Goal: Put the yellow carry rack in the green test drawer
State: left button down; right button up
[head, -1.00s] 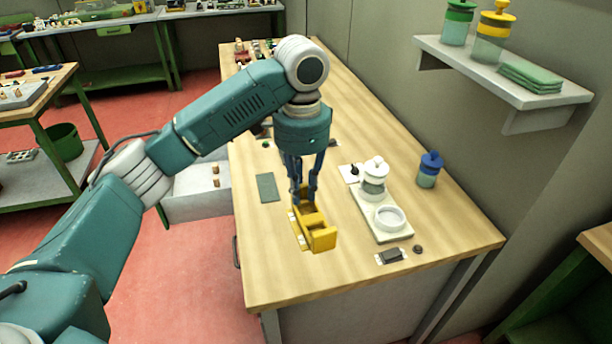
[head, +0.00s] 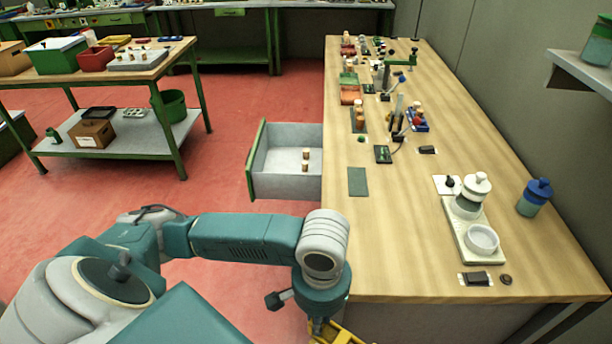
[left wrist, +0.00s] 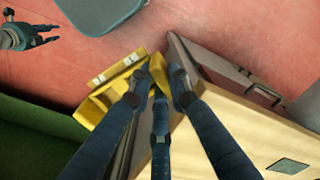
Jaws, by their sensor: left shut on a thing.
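The yellow carry rack (left wrist: 108,95) is in my left gripper (left wrist: 158,78), whose dark fingers are shut on its handle. In the left wrist view the rack hangs over the red floor beside the bench edge. In the head view only a bit of the rack (head: 338,335) shows at the bottom edge; the rest is cut off. The green-fronted drawer (head: 256,165) stands open at the bench's left side, farther away than the rack. It holds two small corks (head: 305,160) near its right side. My right gripper (left wrist: 42,34) shows small in the left wrist view, its jaw state unclear.
The wooden bench (head: 400,250) carries a green mat (head: 358,181), a white tray (head: 475,245) with a jar and dish, and a blue-capped jar (head: 535,197). Racks and tools stand farther back. Red floor (head: 240,120) lies open left of the drawer.

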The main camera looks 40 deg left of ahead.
aim_at(282, 170)
jog(key=k+j, duration=0.1)
jog(key=j, duration=0.5)
jog(key=k+j, duration=0.1)
jog(key=j, duration=0.45)
jog(key=k+j, duration=0.1)
jog(key=j, duration=0.5)
jog(key=i+j, duration=1.15)
jog(key=i, duration=0.35)
jog(key=j, duration=0.05)
